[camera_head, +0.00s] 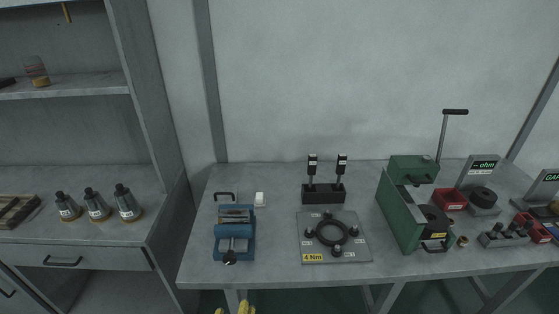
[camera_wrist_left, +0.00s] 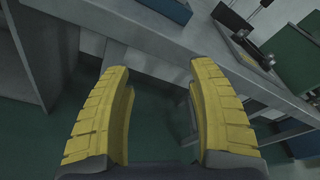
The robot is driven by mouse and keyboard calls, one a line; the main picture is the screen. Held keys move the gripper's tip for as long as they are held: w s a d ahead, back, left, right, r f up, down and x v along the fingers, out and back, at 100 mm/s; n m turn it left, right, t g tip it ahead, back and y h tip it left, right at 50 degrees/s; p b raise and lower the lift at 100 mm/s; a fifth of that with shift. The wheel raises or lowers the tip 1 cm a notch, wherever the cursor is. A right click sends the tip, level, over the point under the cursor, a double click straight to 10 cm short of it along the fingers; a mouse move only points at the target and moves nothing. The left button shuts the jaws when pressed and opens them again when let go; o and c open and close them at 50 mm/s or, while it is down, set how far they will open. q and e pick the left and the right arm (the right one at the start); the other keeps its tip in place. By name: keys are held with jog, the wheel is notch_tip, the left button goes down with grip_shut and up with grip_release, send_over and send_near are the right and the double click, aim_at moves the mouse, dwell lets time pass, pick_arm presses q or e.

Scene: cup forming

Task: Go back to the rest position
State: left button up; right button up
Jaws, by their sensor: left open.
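My left gripper (camera_wrist_left: 159,80) shows large in the left wrist view, with its two yellow fingers spread wide and nothing between them. Beyond the fingers are the dark floor and the table's underside. In the head view only the yellow tips of my left gripper (camera_head: 236,309) show at the bottom edge, in front of the table (camera_head: 280,275) and below its top. The gripper is apart from everything on the table. My right gripper is in neither view.
The table holds a blue vise (camera_head: 235,247), a plate with a black ring (camera_head: 355,246), a black stand with two tools (camera_head: 323,193), a green press (camera_head: 399,220) and meters at the right. The table's front edge is near my gripper.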

pick_arm(q)
jog(key=s+a+f+n+g, duration=0.25)
jog(key=s+f+n, duration=0.2)
jog(key=f, duration=0.65)
jog(key=s+a+f+n+g, duration=0.25)
jog(key=s+f+n, duration=0.2)
jog(key=f, duration=0.75)
jog(key=s+a+f+n+g, duration=0.25)
jog(key=f+n, duration=0.25)
jog(key=f, duration=0.6)
jog(key=s+a+f+n+g, duration=0.2)
jog(key=s+f+n, duration=0.4)
jog(key=s, duration=0.7)
jog(key=s+a+f+n+g, duration=0.3)
jog(key=s+f+n+g, duration=0.2)
jog(key=s+f, duration=0.5)
jog(key=s+n, duration=0.1)
jog(key=s, duration=0.1)
jog(key=shift+s+f+y, duration=0.35)
jog(key=shift+s+y, duration=0.05)
jog(key=shift+c, duration=0.5)
